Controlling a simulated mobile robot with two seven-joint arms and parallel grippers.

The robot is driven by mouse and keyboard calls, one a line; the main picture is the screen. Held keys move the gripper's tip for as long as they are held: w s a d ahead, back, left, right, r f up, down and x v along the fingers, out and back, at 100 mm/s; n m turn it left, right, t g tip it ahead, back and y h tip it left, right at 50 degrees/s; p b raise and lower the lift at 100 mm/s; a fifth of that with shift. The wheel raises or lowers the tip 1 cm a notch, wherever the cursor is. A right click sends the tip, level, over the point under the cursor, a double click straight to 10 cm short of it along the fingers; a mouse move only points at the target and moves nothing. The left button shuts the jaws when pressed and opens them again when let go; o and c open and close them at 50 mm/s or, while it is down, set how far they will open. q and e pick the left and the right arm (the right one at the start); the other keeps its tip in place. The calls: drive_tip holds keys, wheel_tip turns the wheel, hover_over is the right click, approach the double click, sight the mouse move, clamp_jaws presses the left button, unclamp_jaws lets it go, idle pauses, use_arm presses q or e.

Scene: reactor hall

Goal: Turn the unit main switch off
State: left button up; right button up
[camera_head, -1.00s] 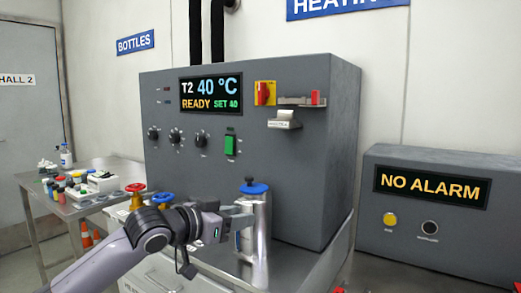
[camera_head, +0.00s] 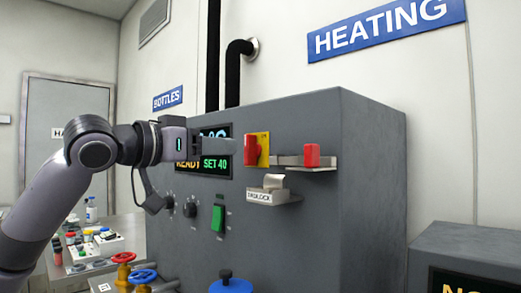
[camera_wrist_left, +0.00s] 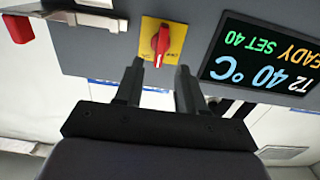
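The main switch is a red rotary handle (camera_head: 251,150) on a yellow plate (camera_head: 264,148), on the front of the grey heating unit (camera_head: 340,140). In the left wrist view the red handle (camera_wrist_left: 163,40) shows just ahead of the fingers, lined up with the gap between them. My left gripper (camera_head: 236,147) is at the height of the switch, close to its left side. In the left wrist view its two fingers (camera_wrist_left: 159,70) are apart with nothing between them. Whether they touch the handle I cannot tell. My right gripper is not in view.
Right of the switch, a small shelf (camera_head: 290,161) holds a red block (camera_head: 312,155), with a labelled white holder (camera_head: 266,194) below. The display (camera_head: 215,164) is partly hidden by my arm. A green switch (camera_head: 218,218) and black knobs (camera_head: 190,209) sit lower.

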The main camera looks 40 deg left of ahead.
sight(245, 147)
use_arm(q)
drive_tip(key=w, duration=0.2)
drive_tip(key=w+p, duration=0.1)
drive_tip(key=w, duration=0.1)
drive_tip(key=w+p, duration=0.1)
drive_tip(key=w, duration=0.1)
drive_tip(key=shift+w+d+r, duration=0.1)
drive_tip(key=shift+w+d, duration=0.15)
drive_tip(key=shift+w, duration=0.1)
clamp_jaws()
